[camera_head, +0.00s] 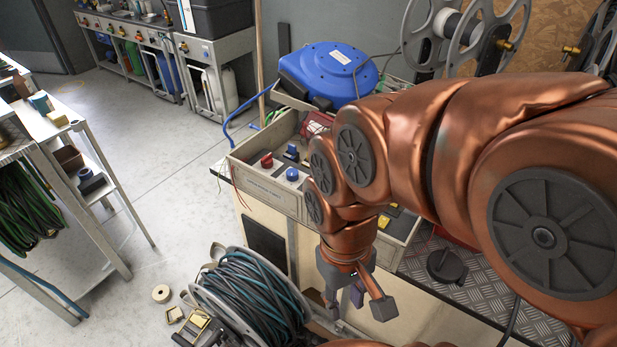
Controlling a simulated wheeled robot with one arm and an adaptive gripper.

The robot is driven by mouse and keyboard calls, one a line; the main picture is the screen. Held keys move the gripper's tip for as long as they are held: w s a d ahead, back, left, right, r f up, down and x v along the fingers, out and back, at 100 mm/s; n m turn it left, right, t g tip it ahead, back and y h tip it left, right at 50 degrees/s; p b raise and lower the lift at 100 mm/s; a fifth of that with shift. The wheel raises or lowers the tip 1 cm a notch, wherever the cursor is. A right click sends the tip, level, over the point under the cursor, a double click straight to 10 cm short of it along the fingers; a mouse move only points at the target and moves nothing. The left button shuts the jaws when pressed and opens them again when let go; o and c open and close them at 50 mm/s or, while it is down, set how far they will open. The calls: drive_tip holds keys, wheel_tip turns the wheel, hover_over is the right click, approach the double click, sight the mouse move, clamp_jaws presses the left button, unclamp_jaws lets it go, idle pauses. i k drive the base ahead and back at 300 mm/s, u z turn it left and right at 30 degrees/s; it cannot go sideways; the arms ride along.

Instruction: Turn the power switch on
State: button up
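A grey open box (262,188) on the bench holds a red knob (267,160), a blue knob (292,174) and small dark parts. I cannot tell which part, if any, is the power switch; my copper arm hides much of the box's right side. My gripper (357,303) points down in front of the bench, right of the cable reel. Its fingers are spread apart, with no held object visible between them. It is well below and to the right of the knobs.
A blue hose reel (328,72) stands behind the box. A cable reel (250,298) is on the floor at the lower left of the bench. A black round part (446,266) lies on the metal plate at right. Floor (165,195) at left is mostly clear.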

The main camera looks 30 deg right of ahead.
sight(266, 161)
drive_tip(key=z, duration=0.5)
drive_tip(key=k, duration=1.7)
drive_tip(key=u, duration=0.85)
drive_tip(key=i, duration=0.75)
drive_tip(key=u, duration=0.5)
drive_tip(key=i, duration=0.8)
drive_tip(key=z, duration=0.8)
drive_tip(key=i, duration=0.55)
drive_tip(key=z, duration=0.55)
